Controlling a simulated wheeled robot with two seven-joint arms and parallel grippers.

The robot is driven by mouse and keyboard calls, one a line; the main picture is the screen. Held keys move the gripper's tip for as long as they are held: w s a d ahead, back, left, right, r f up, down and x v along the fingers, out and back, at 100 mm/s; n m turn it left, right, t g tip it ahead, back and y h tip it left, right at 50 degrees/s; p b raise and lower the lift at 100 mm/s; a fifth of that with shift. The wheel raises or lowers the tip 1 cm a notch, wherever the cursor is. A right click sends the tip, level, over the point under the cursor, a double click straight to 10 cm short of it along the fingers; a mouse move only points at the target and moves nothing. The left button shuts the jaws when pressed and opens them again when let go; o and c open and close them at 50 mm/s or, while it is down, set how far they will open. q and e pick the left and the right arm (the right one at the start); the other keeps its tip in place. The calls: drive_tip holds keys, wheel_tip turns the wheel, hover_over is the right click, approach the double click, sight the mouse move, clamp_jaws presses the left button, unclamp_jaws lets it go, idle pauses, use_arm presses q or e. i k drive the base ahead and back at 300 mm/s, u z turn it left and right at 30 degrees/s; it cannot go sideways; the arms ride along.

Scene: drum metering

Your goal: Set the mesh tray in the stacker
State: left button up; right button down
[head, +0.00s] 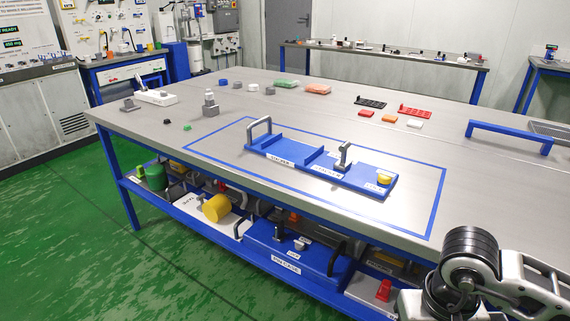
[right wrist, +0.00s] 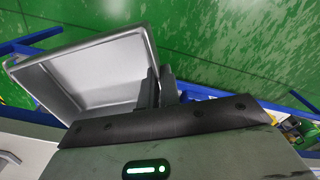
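A grey, shallow, raised-rim tray (right wrist: 85,75) fills the upper left of the right wrist view, tilted, with green floor beyond it. My right gripper (right wrist: 160,86) has its two dark fingers close together on the tray's near right rim, one on each side of the wall. No mesh can be made out on this tray. In the head view a grey grid-patterned piece (head: 552,130) lies at the right table edge, partly cut off, behind a blue bar frame (head: 510,136). I cannot tell whether this is the stacker. My left gripper is not in view.
A blue fixture board (head: 312,163) with a grey handle and a yellow knob lies inside a blue taped outline on the table (head: 215,135). Small parts, a black rack (head: 370,102) and a red rack (head: 415,111) stand farther back. The right table surface is mostly clear.

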sight(293, 150)
drive_tip(key=u, duration=0.75)
drive_tip(key=k, duration=1)
drive_tip(key=u, duration=1.25)
drive_tip(key=i, duration=1.85)
drive_tip(key=z, duration=0.8)
drive_tip(key=i, duration=1.15)
drive_tip(key=z, duration=1.25)
